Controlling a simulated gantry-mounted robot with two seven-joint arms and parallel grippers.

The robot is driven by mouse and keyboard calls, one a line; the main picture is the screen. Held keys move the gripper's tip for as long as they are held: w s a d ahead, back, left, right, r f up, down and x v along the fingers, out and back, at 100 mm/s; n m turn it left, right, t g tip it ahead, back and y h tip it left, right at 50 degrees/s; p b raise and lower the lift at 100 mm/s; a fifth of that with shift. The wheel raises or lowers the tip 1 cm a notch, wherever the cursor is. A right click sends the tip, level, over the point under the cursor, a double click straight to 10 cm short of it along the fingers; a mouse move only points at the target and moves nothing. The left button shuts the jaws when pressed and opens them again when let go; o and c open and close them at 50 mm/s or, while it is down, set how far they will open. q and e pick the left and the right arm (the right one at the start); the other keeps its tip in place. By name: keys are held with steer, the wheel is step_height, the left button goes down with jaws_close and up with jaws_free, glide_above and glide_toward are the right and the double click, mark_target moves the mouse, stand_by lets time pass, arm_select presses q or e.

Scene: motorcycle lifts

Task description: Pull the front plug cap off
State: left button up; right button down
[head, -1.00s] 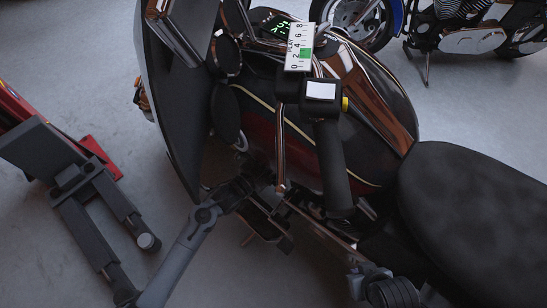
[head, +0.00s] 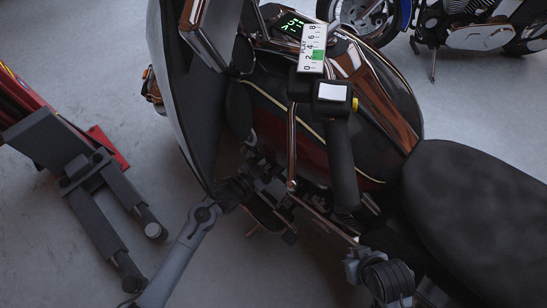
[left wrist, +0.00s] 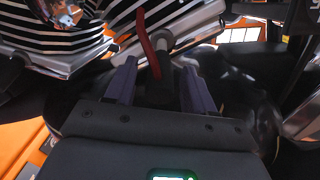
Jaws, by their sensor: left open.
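The motorcycle (head: 300,125) stands in the middle of the head view. My left arm reaches from the lower left into its engine side, with the left gripper (head: 268,180) small and dark among the engine parts. In the left wrist view the left gripper (left wrist: 158,80) is open, its two fingers apart. A dark piece, seemingly the plug cap (left wrist: 158,92), lies between the fingers, with a red lead (left wrist: 148,45) running up from it. It shows no clear contact with either finger. The plug under it is hidden.
Finned cylinders (left wrist: 45,35) sit close above the left gripper. The handlebar grip (head: 342,165), white gauge (head: 313,48) and seat (head: 475,200) are above and to the right. A red and black lift (head: 75,160) stands at the left. Bare floor lies between.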

arm_select(q)
steer(key=shift+a, duration=0.1)
steer(key=shift+s+a+r, duration=0.1)
steer(key=shift+s+a, duration=0.15)
steer(key=p+v, duration=0.4)
steer(key=v, duration=0.6)
steer(key=shift+p, duration=0.3)
steer(key=shift+s, duration=0.1)
